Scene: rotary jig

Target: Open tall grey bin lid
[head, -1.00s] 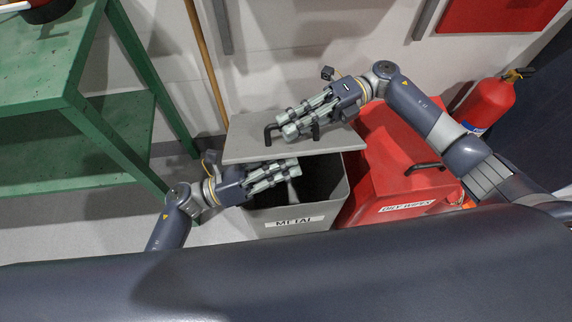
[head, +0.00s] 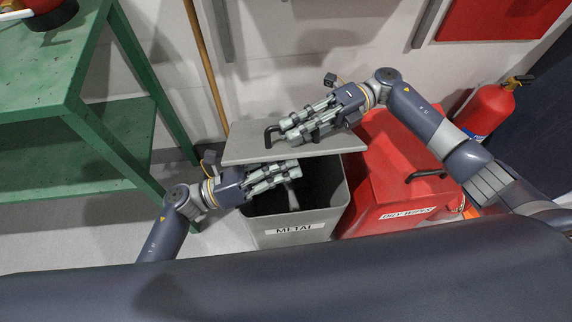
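The tall grey bin (head: 317,222) with a METAL label stands on the floor, and its dark inside shows. Its grey lid (head: 240,150) is raised at a tilt over the back of the opening. A black handle (head: 268,134) is on the lid. My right gripper (head: 287,131) is over the lid, its fingertips beside the handle; whether they touch it is unclear. My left gripper (head: 298,170) is over the bin opening, just in front of the lid's near edge. The fingers of both grippers lie close together, and I cannot tell whether either is shut.
A red bin (head: 385,180) with a black handle stands against the right of the grey bin. A fire extinguisher (head: 487,108) is farther right. A green metal table (head: 50,75) is at the left. A wooden pole (head: 207,70) leans by the wall behind.

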